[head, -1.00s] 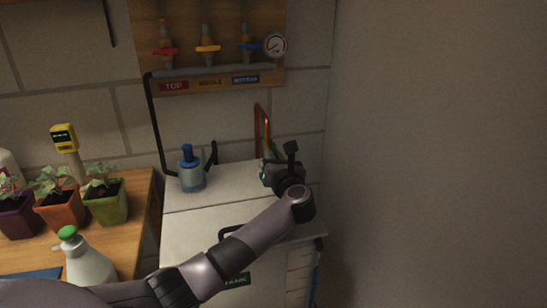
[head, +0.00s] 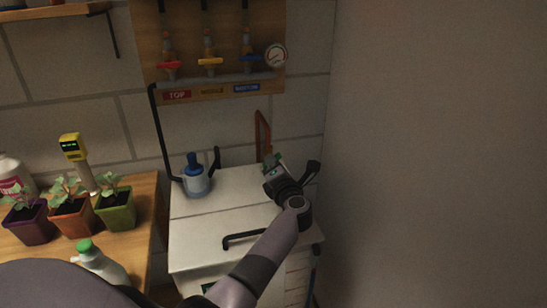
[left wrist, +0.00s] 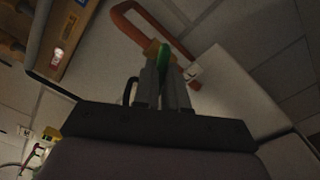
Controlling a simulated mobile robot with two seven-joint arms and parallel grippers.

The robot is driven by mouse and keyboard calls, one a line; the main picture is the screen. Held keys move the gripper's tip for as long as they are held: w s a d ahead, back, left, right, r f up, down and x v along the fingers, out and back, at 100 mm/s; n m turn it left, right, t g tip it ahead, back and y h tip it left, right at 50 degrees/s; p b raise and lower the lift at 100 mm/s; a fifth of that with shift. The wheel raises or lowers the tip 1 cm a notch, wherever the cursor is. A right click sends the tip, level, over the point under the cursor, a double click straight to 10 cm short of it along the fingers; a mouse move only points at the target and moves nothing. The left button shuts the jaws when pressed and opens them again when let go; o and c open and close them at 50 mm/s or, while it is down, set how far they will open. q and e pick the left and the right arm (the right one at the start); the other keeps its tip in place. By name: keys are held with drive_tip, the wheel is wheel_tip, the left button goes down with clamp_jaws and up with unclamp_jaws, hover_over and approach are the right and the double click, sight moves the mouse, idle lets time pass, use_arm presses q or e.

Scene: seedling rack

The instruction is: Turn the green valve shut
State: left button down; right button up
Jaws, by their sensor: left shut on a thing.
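The green valve handle (left wrist: 163,52) shows in the left wrist view as a narrow green bar between my fingertips, beside a brass-coloured fitting (left wrist: 151,47). An orange-brown pipe (left wrist: 127,11) bends around behind it. In the head view the pipe (head: 263,130) stands against the wall at the back right of the white tank top. My left gripper (left wrist: 164,64) is shut on the green handle; in the head view the gripper (head: 272,163) is at the pipe's lower end and hides most of the valve. My right gripper is not in view.
The white tank (head: 225,203) has a black handle (head: 243,240) on top. A blue-topped bottle (head: 195,178) stands at its back left. Red, yellow and blue valves (head: 209,61) and a gauge (head: 276,55) are above. A plain wall (head: 430,150) closes the right side.

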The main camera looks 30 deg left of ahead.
use_arm(q)
drive_tip(key=m+p, duration=0.1)
drive_tip(key=m, duration=0.2)
drive_tip(key=shift+m, duration=1.8)
drive_tip(key=c, duration=1.2)
unclamp_jaws()
